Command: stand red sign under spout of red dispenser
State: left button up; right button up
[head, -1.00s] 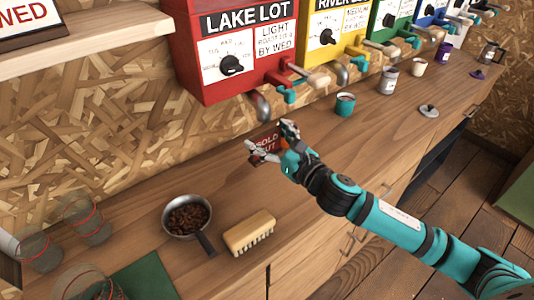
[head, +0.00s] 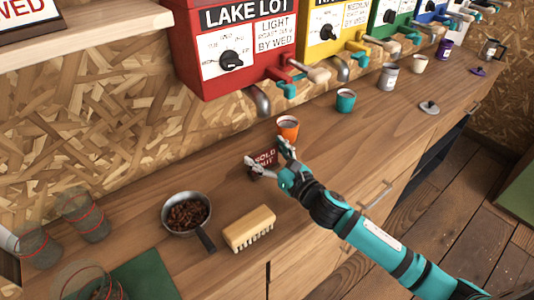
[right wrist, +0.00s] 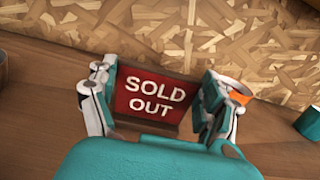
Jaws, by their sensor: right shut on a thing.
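The red sign (head: 264,158), lettered "SOLD OUT", is between the fingers of my right gripper (head: 267,156), which is shut on it. The right wrist view shows the sign (right wrist: 154,97) face on and upright, a finger at each side. I cannot tell whether its lower edge touches the counter. The red dispenser (head: 205,77), lettered "LAKE LOT", is on the wall behind. Its grey spout (head: 262,103) hangs above the back of the counter. The sign is in front of the spout, nearer the counter's front. My left gripper is not in view.
An orange cup (head: 288,128) stands just behind and right of my right gripper. A teal cup (head: 345,101) is farther right. A pan of beans (head: 168,224) and a brush (head: 249,229) lie nearer the front left.

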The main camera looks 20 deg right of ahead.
jog(key=o, duration=1.1)
jog(key=shift+f, duration=0.1)
jog(key=shift+c, duration=0.2)
jog(key=shift+r, duration=0.2)
jog(key=shift+s+d+f, duration=0.1)
jog(key=shift+s, duration=0.15)
jog(key=b+v, duration=0.2)
jog(key=v, duration=0.8)
jog(key=shift+s, duration=0.15)
jog(key=shift+s+d, duration=0.25)
jog(key=shift+s, duration=0.35)
